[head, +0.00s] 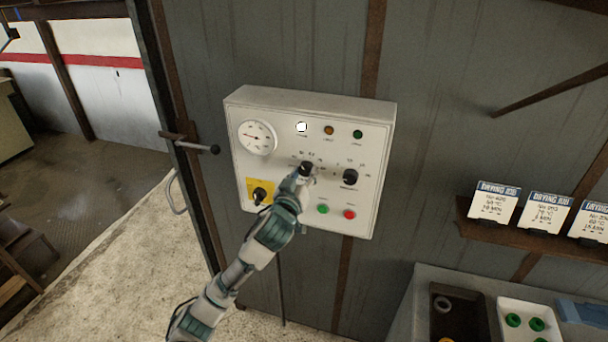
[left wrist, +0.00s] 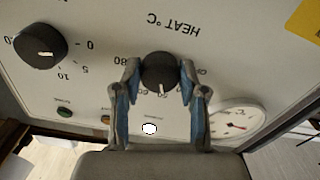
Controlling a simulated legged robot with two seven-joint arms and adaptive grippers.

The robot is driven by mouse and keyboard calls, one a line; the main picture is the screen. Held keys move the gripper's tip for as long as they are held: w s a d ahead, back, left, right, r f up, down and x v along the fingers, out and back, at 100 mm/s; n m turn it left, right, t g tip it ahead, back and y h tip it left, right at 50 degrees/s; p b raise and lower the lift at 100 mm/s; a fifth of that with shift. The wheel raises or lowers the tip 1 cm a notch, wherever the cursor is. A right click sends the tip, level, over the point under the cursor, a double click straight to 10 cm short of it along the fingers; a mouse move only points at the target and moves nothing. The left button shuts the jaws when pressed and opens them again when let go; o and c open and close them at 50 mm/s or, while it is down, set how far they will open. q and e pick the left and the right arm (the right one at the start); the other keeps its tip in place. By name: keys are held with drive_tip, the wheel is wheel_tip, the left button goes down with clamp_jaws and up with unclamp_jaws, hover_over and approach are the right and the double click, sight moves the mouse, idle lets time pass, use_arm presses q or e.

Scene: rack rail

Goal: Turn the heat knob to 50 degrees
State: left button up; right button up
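In the left wrist view the panel appears upside down. My left gripper (left wrist: 160,66) has one finger on each side of the knob, with a narrow gap showing at each side. The knob's white pointer mark faces down in that view, toward small numbers around 50 and 60; its exact reading is hard to tell. In the head view my left gripper (head: 304,174) partly covers the knob. My right gripper is not in view.
A second black knob (head: 350,177) sits right of the heat knob. The panel also has a round gauge (head: 257,138), a switch on a yellow plate (head: 259,190), lamps, a green button (head: 322,209) and a red button (head: 349,214). A shelf with cards (head: 494,203) is at right.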

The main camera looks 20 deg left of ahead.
use_arm(q)
drive_tip(key=shift+m+p, duration=0.3)
drive_tip(key=shift+p, duration=0.25)
drive_tip(key=o, duration=1.1)
drive_tip(key=shift+o, duration=0.2)
drive_tip(key=shift+a, duration=0.1)
drive_tip(key=s, duration=1.1)
drive_tip(key=shift+s+a, duration=0.2)
drive_tip(key=shift+s, duration=0.2)
drive_tip(key=shift+f, duration=0.15)
